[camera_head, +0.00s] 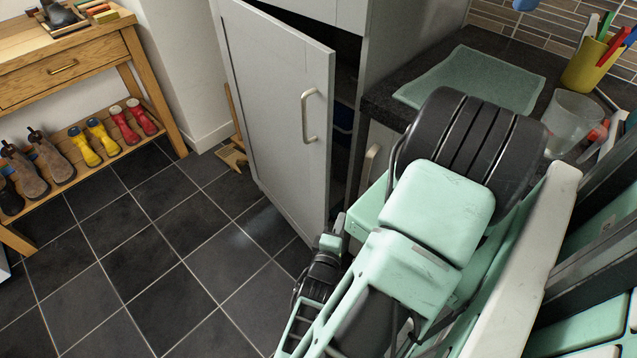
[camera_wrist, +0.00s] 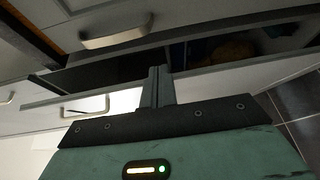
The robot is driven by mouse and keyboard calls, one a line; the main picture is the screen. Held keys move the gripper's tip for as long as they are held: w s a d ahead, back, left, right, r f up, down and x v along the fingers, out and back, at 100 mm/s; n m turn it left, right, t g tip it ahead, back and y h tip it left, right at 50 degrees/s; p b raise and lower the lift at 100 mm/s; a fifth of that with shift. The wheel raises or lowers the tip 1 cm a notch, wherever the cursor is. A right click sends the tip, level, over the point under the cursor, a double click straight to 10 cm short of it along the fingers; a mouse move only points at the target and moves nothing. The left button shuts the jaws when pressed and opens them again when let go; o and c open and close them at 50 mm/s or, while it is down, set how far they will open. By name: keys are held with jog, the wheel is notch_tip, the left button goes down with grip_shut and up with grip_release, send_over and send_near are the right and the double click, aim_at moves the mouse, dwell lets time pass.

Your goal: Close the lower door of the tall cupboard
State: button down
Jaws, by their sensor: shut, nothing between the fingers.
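The tall cupboard (camera_head: 385,60) is pale grey. Its lower door (camera_head: 275,110) stands open and swung out, hinged at the left, with a bar handle (camera_head: 308,115) near its free edge. A dark interior shows behind it. My gripper (camera_head: 338,225) is low by the door's free edge, partly hidden by my arm. In the wrist view my gripper (camera_wrist: 158,82) has its fingers together and empty. They overlap a pale panel that looks like the door (camera_wrist: 230,82), beside the dark opening. I cannot tell whether they touch it.
A wooden bench (camera_head: 75,60) with several boots stands at the left.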

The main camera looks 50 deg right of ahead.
jog(key=s+a+r+m+g+y, duration=0.1)
jog(key=s+a+r+g+y, duration=0.35)
jog(key=a, duration=0.65)
jog(key=s+a+r+g+y, duration=0.3)
jog(key=s+a+r+g, duration=0.25)
jog(key=a, duration=0.45)
jog(key=w+a+r+n+y, duration=0.1)
jog(key=w+a+r+y, duration=0.15)
jog(key=r, duration=0.25)
jog(key=w+a+r+y, duration=0.1)
jog(key=a+r+y, duration=0.15)
jog(key=r, duration=0.35)
jog(key=w+d+r+n+t+y, duration=0.1)
jog(key=w+r+t+y, duration=0.1)
jog(key=r, duration=0.6)
jog(key=w+d+r+n+t+y, duration=0.1)
jog(key=w+r+y, duration=0.1)
jog(key=r, duration=0.7)
jog(key=n+g+h+b, duration=0.2)
jog(key=n+h, duration=0.7)
jog(key=h, duration=0.3)
send_near(319, 159)
jog(key=shift+h, duration=0.25)
jog(key=x, duration=0.2)
jog(key=p+x, duration=0.1)
jog(key=x, duration=0.1)
jog(key=shift+s+d+f, duration=0.1)
jog(key=shift+f, duration=0.5)
jog(key=shift+s+d+f, duration=0.1)
jog(key=shift+d, duration=0.65)
